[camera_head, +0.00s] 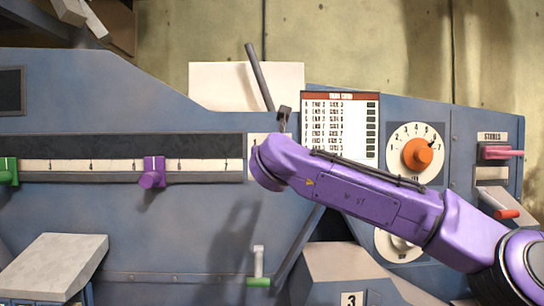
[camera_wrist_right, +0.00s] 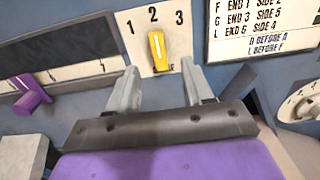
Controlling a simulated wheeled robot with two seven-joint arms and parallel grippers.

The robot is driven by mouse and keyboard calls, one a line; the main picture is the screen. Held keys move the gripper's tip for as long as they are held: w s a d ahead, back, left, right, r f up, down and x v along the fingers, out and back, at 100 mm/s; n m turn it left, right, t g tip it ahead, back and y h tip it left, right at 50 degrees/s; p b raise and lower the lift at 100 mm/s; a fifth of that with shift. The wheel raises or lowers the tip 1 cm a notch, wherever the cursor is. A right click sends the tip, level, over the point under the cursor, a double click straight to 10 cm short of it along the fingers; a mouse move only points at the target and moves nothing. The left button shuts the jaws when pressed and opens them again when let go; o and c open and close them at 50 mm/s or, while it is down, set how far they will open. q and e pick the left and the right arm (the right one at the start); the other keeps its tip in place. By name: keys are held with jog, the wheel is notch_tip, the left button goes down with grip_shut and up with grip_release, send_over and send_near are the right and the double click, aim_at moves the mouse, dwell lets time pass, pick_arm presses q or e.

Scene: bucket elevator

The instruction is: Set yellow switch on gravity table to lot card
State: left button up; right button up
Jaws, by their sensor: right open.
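The yellow switch (camera_wrist_right: 158,50) sits on a pale plate (camera_wrist_right: 136,42) marked 1, 2 and 3 in the right wrist view. Its upper end points toward the 2. My right gripper (camera_wrist_right: 160,82) is open, with one finger on each side of the switch's lower end; contact cannot be told. In the head view my right arm hides the switch, and only a sliver of its plate shows. A printed card (camera_head: 340,127) hangs right of the switch. In the wrist view its lower lines list END and SIDE numbers, then "D before A" and "L before F".
A purple slider (camera_head: 153,172) and a green slider (camera_head: 9,171) sit on a scale at left. An orange knob (camera_head: 417,154) on a numbered dial is right of the card. Pink (camera_head: 502,152) and red (camera_head: 507,213) handles are at far right. A dark rod (camera_head: 260,77) rises above.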

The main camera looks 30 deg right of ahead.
jog(key=p+x, duration=0.4)
jog(key=x, duration=0.7)
jog(key=shift+a+p, duration=0.2)
jog(key=shift+p, duration=0.2)
grip_shut()
